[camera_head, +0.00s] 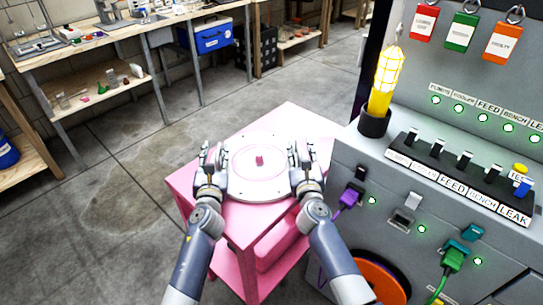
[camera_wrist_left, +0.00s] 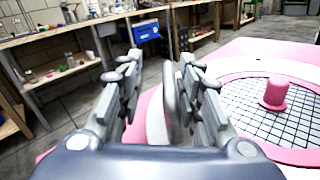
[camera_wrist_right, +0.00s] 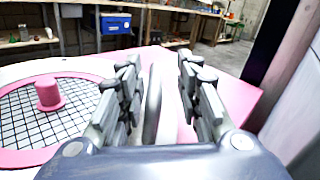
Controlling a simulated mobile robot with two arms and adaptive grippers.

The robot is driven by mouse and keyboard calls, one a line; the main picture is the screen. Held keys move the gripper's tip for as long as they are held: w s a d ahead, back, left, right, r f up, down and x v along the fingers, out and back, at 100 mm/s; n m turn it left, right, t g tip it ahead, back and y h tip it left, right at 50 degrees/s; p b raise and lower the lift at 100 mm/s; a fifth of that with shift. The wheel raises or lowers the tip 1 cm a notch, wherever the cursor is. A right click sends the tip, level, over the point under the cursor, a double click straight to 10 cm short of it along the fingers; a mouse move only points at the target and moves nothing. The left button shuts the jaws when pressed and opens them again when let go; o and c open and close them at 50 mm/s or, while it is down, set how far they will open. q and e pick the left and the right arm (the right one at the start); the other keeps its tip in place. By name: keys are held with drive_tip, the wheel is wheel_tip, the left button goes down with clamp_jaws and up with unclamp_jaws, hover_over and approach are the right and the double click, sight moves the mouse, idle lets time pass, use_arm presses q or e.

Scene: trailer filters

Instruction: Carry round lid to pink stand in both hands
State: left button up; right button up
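The round lid (camera_head: 240,168) is white-grey with a pink ring, a mesh centre and a pink knob (camera_head: 259,160). It lies flat and appears to rest on the top of the pink stand (camera_head: 290,117). My left gripper (camera_head: 214,160) is at the lid's left edge and my right gripper (camera_head: 301,158) at its right edge. In the left wrist view the fingers stand apart, with a grey upright edge piece (camera_wrist_left: 172,105) of the lid between them. The right wrist view shows the same around another edge piece (camera_wrist_right: 152,105), with gaps beside it.
A grey control panel (camera_head: 445,150) with switches, tags and a yellow lamp (camera_head: 386,80) stands close on the right. An orange reel (camera_head: 378,278) is below it. Workbenches (camera_head: 120,38) and a blue cooler (camera_head: 211,38) are at the back. The floor at left is clear.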

use_arm(q)
drive_tip(key=shift+s+d, duration=0.1)
drive_tip(key=shift+d, duration=0.15)
use_arm(e)
drive_tip(key=shift+a, duration=0.25)
use_arm(q)
drive_tip(key=shift+s, duration=0.2)
drive_tip(key=s, duration=1.1)
drive_tip(key=shift+s, duration=0.1)
use_arm(e)
drive_tip(key=shift+a, duration=0.1)
use_arm(q)
drive_tip(key=shift+s, duration=0.15)
use_arm(e)
drive_tip(key=shift+s, duration=0.5)
drive_tip(key=s, duration=1.1)
use_arm(q)
drive_tip(key=shift+s, duration=3.5)
use_arm(e)
drive_tip(key=shift+r, duration=0.1)
